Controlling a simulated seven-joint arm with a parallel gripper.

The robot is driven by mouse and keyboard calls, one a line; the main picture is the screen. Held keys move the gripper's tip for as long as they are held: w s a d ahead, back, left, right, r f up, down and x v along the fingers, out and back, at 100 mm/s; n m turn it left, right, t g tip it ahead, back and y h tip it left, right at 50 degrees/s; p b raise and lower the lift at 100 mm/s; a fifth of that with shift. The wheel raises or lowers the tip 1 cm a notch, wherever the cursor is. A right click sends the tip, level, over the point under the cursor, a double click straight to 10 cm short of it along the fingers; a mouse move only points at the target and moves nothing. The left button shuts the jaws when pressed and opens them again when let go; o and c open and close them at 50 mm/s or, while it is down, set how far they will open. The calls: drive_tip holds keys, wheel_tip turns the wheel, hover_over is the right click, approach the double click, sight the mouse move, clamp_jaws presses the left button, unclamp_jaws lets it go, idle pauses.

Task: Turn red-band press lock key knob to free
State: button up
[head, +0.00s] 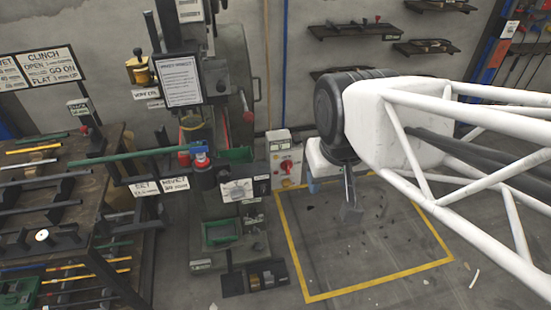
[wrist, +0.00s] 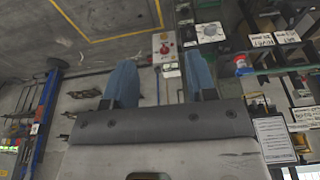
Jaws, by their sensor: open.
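The press (head: 215,130) stands left of centre in the head view, with a red band (head: 192,122) on its column. Beside it, a pale control box (head: 285,150) carries a red knob (head: 287,166) on its front. The red knob also shows upside down in the wrist view (wrist: 164,48), between my fingers in the picture but beyond them. I cannot tell whether it is the lock key knob, nor its exact setting. My gripper (head: 350,212) hangs right of the box, apart from it. In the wrist view my gripper (wrist: 161,80) is open and empty, with blue fingers.
A dial box (head: 237,190) and a green bar (head: 130,156) stick out at the press. A rack of tools (head: 60,200) stands at the left. A yellow floor outline (head: 375,287) surrounds mostly clear floor below my gripper. Wall shelves (head: 350,31) hang behind my arm.

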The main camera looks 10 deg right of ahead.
drive_tip(key=shift+o, duration=1.1)
drive_tip(key=shift+w, duration=0.1)
drive_tip(key=shift+w+f, duration=0.15)
drive_tip(key=shift+w, duration=0.15)
drive_tip(key=t, duration=1.1)
hover_over(288, 173)
drive_tip(key=s, duration=0.3)
drive_tip(key=f, duration=3.6)
drive_tip(key=shift+w+a, duration=0.2)
drive_tip(key=shift+w, duration=0.05)
drive_tip(key=f, duration=0.2)
drive_tip(key=f+t, duration=0.1)
drive_tip(key=f, duration=0.1)
drive_tip(key=f+t, duration=0.1)
drive_tip(key=f, duration=0.1)
drive_tip(key=shift+s+d, duration=0.15)
drive_tip(key=shift+s, duration=0.25)
drive_tip(key=s+f, duration=0.1)
drive_tip(key=f, duration=0.2)
drive_tip(key=s+f+t, duration=0.1)
drive_tip(key=s+f, duration=0.1)
drive_tip(key=s+f+t, duration=0.1)
drive_tip(key=f, duration=0.2)
drive_tip(key=shift+s+d+f, duration=0.1)
drive_tip(key=shift+s+f, duration=0.15)
drive_tip(key=shift+f, duration=0.1)
